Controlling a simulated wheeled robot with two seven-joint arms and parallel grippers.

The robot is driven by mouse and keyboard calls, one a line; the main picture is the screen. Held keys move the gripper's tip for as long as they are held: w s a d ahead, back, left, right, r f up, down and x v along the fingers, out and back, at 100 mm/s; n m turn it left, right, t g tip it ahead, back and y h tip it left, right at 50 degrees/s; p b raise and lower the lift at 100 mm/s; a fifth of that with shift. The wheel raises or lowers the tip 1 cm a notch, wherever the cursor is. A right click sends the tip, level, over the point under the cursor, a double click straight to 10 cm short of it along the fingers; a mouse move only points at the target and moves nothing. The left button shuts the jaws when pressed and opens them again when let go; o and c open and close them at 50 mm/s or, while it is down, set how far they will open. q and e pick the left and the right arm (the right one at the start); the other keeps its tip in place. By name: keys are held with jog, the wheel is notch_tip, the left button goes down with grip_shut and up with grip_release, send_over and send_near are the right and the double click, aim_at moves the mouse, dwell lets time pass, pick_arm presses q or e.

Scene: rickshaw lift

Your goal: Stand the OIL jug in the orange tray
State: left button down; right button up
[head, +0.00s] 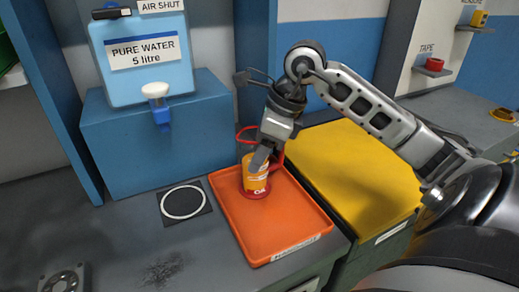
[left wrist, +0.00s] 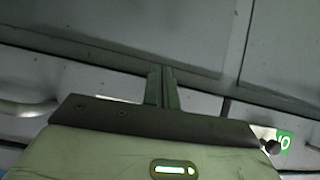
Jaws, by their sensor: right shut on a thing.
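The OIL jug (head: 253,182) is yellow-orange with a red base and a red handle loop. It is upright within the outline of the orange tray (head: 272,232), at its back left part. I cannot tell whether its base touches the tray floor. My right gripper (head: 262,158) comes down from above and is shut on the jug, hiding part of its top and label. My left gripper (left wrist: 162,88) shows only in the left wrist view, its two fingers together with nothing between them, away from the jug.
A blue water container (head: 147,80) with a tap stands on a blue block (head: 150,150) at the back left. A black pad with a white ring (head: 184,202) lies left of the tray. A yellow-topped case (head: 350,180) stands close at the tray's right. The tray's front is empty.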

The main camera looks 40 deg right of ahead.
jog(key=o, duration=1.1)
jog(key=v, duration=1.2)
jog(key=shift+r, duration=0.15)
